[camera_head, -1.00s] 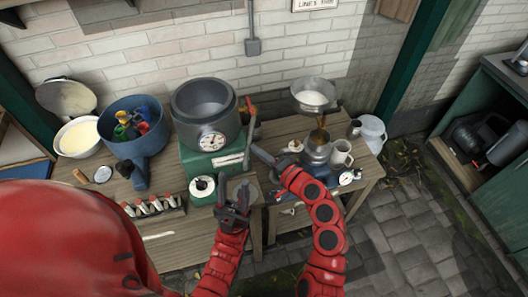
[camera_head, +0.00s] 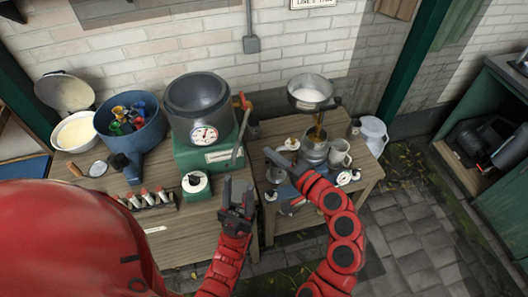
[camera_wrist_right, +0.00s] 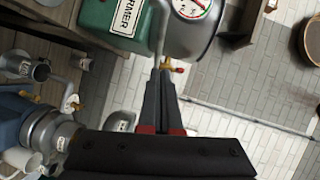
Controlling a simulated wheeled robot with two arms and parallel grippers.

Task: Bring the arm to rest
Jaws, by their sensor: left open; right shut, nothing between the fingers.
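My left gripper (camera_head: 237,184) is open and empty in the head view, in front of the bench's front edge. It points up, towards the wall. My right gripper (camera_head: 268,153) is in front of the separator with the funnel bowl (camera_head: 308,95), its fingers pointing up-left. In the right wrist view my right gripper (camera_wrist_right: 164,72) is shut with nothing between its fingers. Its fingertips appear close to the grey drum of the green warmer in that picture; I cannot tell the exact gap.
The green warmer (camera_head: 205,156) carries a grey pot (camera_head: 193,92) with a dial. A blue pot (camera_head: 139,143), a cream bowl (camera_head: 75,134) and a rack of several small bottles (camera_head: 151,202) stand at left. Paved floor (camera_head: 420,235) is open.

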